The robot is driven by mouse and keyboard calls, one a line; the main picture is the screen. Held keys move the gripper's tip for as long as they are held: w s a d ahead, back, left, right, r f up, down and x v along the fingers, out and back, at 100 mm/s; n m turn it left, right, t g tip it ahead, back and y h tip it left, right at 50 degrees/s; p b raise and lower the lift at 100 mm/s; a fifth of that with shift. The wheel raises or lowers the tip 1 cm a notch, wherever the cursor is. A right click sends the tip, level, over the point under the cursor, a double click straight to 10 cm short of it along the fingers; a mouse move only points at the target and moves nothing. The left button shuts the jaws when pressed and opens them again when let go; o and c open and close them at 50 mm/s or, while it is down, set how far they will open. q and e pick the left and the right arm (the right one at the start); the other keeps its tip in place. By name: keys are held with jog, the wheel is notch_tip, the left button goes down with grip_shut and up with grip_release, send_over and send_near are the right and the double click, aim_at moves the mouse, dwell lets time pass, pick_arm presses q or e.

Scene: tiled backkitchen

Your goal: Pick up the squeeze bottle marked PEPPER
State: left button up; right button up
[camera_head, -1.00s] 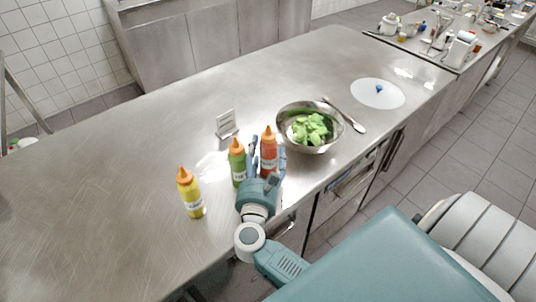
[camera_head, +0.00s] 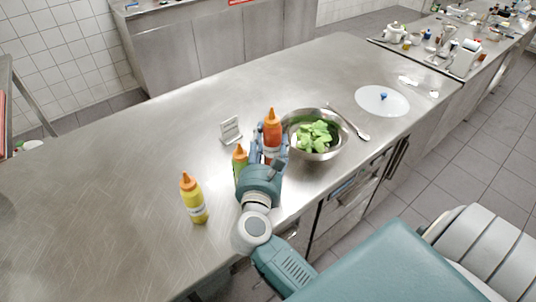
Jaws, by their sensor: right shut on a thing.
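A red squeeze bottle (camera_head: 272,132) with an orange cap is held upright in my right gripper (camera_head: 268,150), which is shut on it. It appears slightly raised above the steel counter, though the gripper hides its lower part. A green squeeze bottle (camera_head: 240,164) with an orange cap stands just left of my right gripper, partly hidden by it. A yellow squeeze bottle (camera_head: 194,200) stands farther left, in the open. The labels are too small to read, so I cannot tell which is marked PEPPER. My left gripper is not in view.
A metal bowl (camera_head: 331,152) of green leaves stands close right of the held bottle. A spoon (camera_head: 350,124), a white disc (camera_head: 369,101) and a small sign stand (camera_head: 230,130) are on the counter (camera_head: 110,190). The counter's left part is clear.

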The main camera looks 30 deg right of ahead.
aim_at(268, 118)
notch_tip(268, 118, up, 13)
jog(key=shift+f, duration=0.15)
jog(key=shift+o, duration=0.5)
